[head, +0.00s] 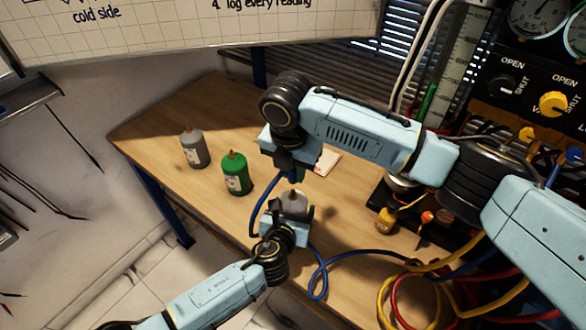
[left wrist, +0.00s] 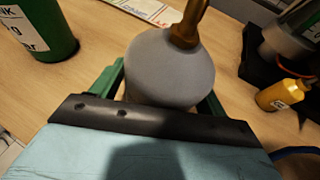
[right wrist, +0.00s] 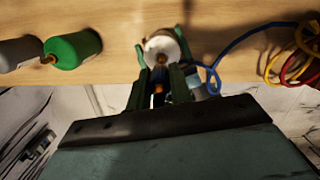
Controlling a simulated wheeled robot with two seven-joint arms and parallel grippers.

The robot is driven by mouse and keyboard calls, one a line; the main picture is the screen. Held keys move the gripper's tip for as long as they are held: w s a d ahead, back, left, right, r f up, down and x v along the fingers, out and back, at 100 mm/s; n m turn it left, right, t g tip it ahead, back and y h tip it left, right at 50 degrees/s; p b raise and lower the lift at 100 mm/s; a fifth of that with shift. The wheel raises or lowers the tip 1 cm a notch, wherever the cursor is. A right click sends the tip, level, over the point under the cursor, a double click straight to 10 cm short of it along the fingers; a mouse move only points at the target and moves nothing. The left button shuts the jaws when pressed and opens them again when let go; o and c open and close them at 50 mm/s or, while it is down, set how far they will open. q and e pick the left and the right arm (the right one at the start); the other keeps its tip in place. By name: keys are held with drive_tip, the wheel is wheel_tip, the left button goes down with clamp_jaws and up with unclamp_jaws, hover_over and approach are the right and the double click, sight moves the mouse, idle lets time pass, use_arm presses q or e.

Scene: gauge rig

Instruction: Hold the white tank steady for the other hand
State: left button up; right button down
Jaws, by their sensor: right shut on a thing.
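The white tank (head: 294,203), pale grey-white with a brass neck, stands upright on the bench; it fills the middle of the left wrist view (left wrist: 165,70). My left gripper (head: 287,222) is low at the tank, its green fingers on either side of it. A narrow gap seems to show beside the left finger, so the jaws look open around the tank. My right gripper (head: 290,172) is above the tank, pointing down, shut on the end of the blue hose (right wrist: 158,97). In the right wrist view the tank top (right wrist: 160,43) shows beyond its fingers. Contact between hose end and neck is unclear.
A green tank (head: 236,175) and a grey tank (head: 194,149) stand left of the white one. A small yellow bottle (head: 386,221) and coiled yellow and red hoses (head: 405,290) lie to the right. A valve panel (head: 530,85) rises at the back right. The bench's far left is clear.

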use_arm(q)
drive_tip(key=shift+o, duration=1.4)
drive_tip(key=shift+r, duration=0.1)
drive_tip(key=v, duration=1.2)
use_arm(e)
drive_tip(key=shift+r, duration=0.1)
wheel_tip(320, 180, up, 8)
drive_tip(key=p, duration=0.8)
drive_tip(key=shift+r+p, duration=0.25)
drive_tip(key=shift+p, duration=0.15)
use_arm(q)
wheel_tip(320, 180, up, 7)
use_arm(e)
drive_tip(key=shift+f, duration=0.1)
